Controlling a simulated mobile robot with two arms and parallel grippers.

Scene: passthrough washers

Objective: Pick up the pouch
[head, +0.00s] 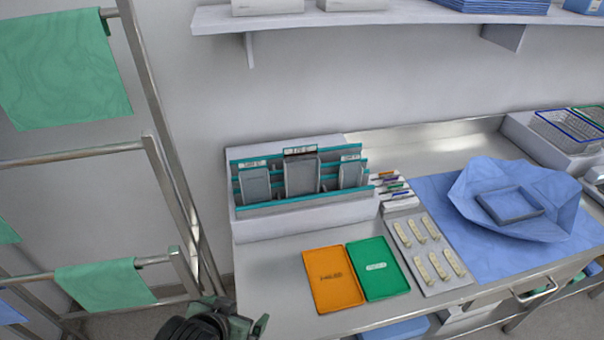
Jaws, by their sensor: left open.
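Several grey, flat pouch-like packets with white labels stand upright in a teal-edged rack on the counter: a left one (255,186), a taller middle one (301,176) and a right one (350,176). Which of them is the task's pouch I cannot tell. My left gripper (236,313) is at the bottom edge of the head view, in front of the counter's left end. It is open, below and left of the rack and apart from the packets. Part of it is cut off by the frame. My right gripper is not in view.
An orange tray (332,280) and a green tray (377,268) lie before the rack. Right are a holder of small cream pieces (430,250) and a blue wrap with a grey tray (510,203). A metal rail rack (165,165) stands left. A shelf (380,14) hangs above.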

